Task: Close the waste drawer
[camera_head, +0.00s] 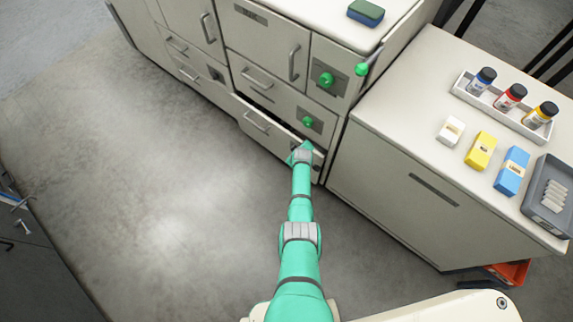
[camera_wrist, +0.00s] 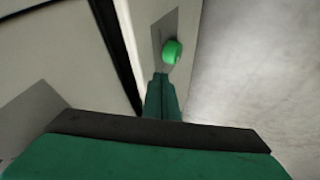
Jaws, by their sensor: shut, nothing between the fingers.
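The low drawer (camera_head: 262,131) at the bottom of the cabinet stands a little out, with a dark gap along its top edge. It has a bar handle on its front; I cannot read a label that names it as the waste drawer. My gripper (camera_head: 305,148) is shut and empty at the right end of this drawer, hiding part of its front. I cannot tell whether it touches the drawer. In the wrist view, the closed fingers (camera_wrist: 162,95) point along a pale panel toward a green knob (camera_wrist: 172,52) on a grey plate.
Above are drawers and doors with bar handles, and green knobs (camera_head: 326,80) on grey plates. A worktop (camera_head: 395,110) at right holds a bottle tray (camera_head: 490,97), small boxes and a grey bin (camera_head: 547,196). An orange bin (camera_head: 513,272) is below.

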